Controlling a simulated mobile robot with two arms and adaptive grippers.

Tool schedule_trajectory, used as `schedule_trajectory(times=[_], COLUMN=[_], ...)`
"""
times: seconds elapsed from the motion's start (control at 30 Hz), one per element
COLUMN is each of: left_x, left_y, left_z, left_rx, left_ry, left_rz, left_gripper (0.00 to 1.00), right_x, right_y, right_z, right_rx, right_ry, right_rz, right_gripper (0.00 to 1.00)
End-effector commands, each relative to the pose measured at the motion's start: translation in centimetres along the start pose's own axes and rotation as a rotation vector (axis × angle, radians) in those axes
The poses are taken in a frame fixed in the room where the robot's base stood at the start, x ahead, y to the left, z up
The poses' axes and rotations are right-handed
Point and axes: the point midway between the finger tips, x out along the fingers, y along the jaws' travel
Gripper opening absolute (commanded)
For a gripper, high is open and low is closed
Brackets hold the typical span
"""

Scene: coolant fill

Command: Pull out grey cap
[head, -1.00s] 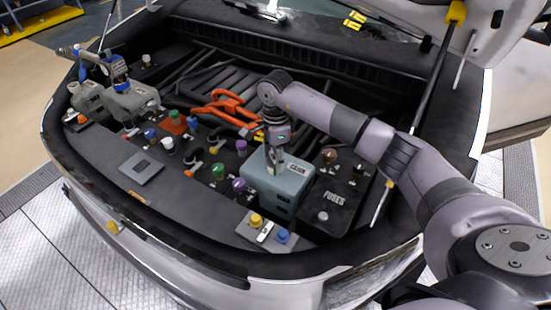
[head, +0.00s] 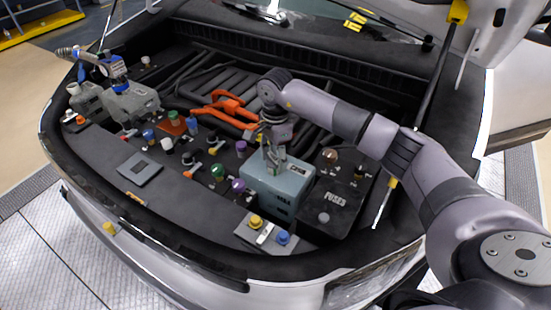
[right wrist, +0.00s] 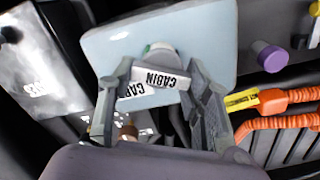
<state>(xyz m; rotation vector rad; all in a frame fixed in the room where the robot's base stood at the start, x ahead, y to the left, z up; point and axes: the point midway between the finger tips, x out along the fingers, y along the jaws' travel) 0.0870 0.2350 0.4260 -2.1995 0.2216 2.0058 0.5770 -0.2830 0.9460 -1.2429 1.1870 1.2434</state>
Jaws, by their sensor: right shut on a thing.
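A light blue-grey box (head: 284,194) sits in the front of the engine bay, beside the black fuse box. My right gripper (head: 274,164) points down at the top of this box. In the right wrist view its two fingers (right wrist: 160,82) are shut on either side of a small pale grey cap (right wrist: 160,50) with a green edge. A white CABIN tag (right wrist: 160,77) lies between the fingers, and part of a second label shows behind it on the box. The fingers hide much of the cap; I cannot tell whether it is still seated. My left gripper is not in view.
A black fuse box (head: 338,192) stands right of the blue-grey box. A purple cap (head: 239,186), a yellow cap (head: 255,221) and a blue cap (head: 282,237) stand close by. Orange hoses (head: 222,104) run behind. A grey tank with blue fitting (head: 115,70) is far left.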

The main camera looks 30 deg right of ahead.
Motion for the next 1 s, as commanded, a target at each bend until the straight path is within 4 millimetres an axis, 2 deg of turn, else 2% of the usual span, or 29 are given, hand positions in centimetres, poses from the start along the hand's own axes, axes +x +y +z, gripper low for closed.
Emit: schedule_trajectory(times=[0.33, 0.8, 1.0], left_x=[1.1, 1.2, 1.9], left_y=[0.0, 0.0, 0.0], left_z=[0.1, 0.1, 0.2], left_rx=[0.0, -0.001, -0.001], left_ry=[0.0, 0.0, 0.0], left_rz=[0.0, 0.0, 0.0], left_gripper=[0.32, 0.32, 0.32], right_x=[0.1, 0.0, 0.1], right_y=[-0.1, -0.1, -0.1], right_z=[-0.1, -0.1, 0.0], right_rx=[-0.129, -0.159, -0.228], right_ry=[0.001, 0.001, 0.001], right_rz=[-0.001, -0.001, -0.001], right_gripper=[0.27, 0.27, 0.27])
